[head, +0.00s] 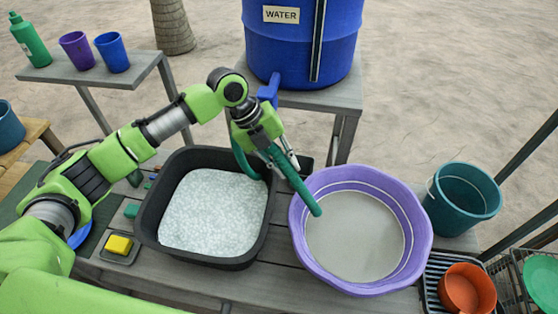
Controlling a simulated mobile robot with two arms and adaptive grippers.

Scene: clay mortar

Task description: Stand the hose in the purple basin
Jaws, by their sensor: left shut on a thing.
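The purple basin (421,225) stands on the grey wooden bench, right of the middle, with a flat grey surface inside it. The teal-green hose (296,184) hangs from near the blue tap under the water barrel. My left gripper (275,160) is shut on the hose, above the gap between the black tub and the basin. The hose's free end slants down to the right, over the basin's left rim and above its inside. I cannot tell whether it touches the rim. My right gripper is not in view.
A black tub (146,225) full of white foam stands left of the basin. The blue water barrel (290,55) stands behind on a stand. A teal bucket (462,198) and a rack with an orange bowl (467,291) are at the right. A yellow sponge (118,245) lies at the left.

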